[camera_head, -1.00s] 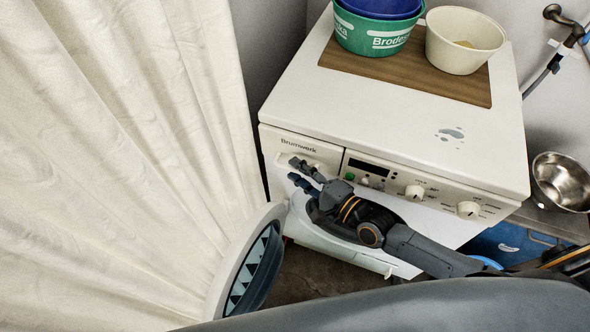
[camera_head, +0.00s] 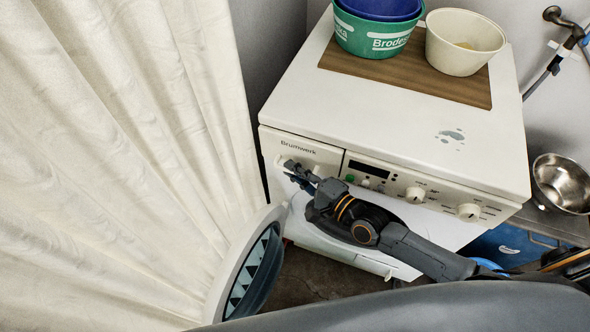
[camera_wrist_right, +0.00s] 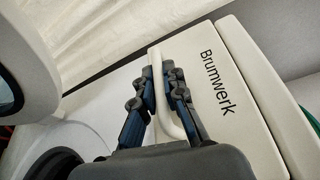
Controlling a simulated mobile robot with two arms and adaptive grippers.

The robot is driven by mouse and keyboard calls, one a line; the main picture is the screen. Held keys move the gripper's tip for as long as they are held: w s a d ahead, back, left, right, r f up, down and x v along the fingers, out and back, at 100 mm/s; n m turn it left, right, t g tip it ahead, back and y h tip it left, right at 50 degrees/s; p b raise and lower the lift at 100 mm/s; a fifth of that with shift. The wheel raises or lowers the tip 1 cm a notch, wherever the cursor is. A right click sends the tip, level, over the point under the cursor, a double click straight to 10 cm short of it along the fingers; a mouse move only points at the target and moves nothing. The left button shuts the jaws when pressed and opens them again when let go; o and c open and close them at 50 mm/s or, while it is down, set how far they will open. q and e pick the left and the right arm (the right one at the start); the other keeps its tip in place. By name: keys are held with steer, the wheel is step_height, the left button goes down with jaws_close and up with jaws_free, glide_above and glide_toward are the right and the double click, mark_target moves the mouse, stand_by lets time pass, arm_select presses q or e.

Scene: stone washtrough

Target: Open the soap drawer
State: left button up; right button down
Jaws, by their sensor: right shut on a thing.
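The soap drawer (camera_head: 312,152) is at the left end of the white washing machine's front panel, marked "Brumwerk". Its front looks flush with the panel. The drawer front also fills the middle of the right wrist view (camera_wrist_right: 225,105). My right gripper (camera_head: 292,170) reaches in from the right and is at the drawer front. In the right wrist view its two blue-and-grey fingers (camera_wrist_right: 163,80) are shut on the drawer's white handle (camera_wrist_right: 168,122), one on each side. The fingers hide part of the handle. My left gripper is in neither current view.
The washing machine's round door (camera_head: 232,262) stands open at the lower left, close to a cream curtain (camera_head: 130,150). Green and blue tubs (camera_head: 375,38) and a cream tub (camera_head: 462,50) stand on a brown board on top. A metal bowl (camera_head: 560,182) is at right.

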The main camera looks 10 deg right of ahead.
steer(key=s+a+p, duration=0.4)
steer(key=s+a, duration=0.6)
steer(key=s, duration=0.5)
steer(key=shift+p, duration=0.35)
steer(key=shift+s+a, duration=0.1)
steer(key=c, duration=1.4)
jaws_free()
steer(key=v, duration=1.2)
steer(key=shift+f, duration=0.15)
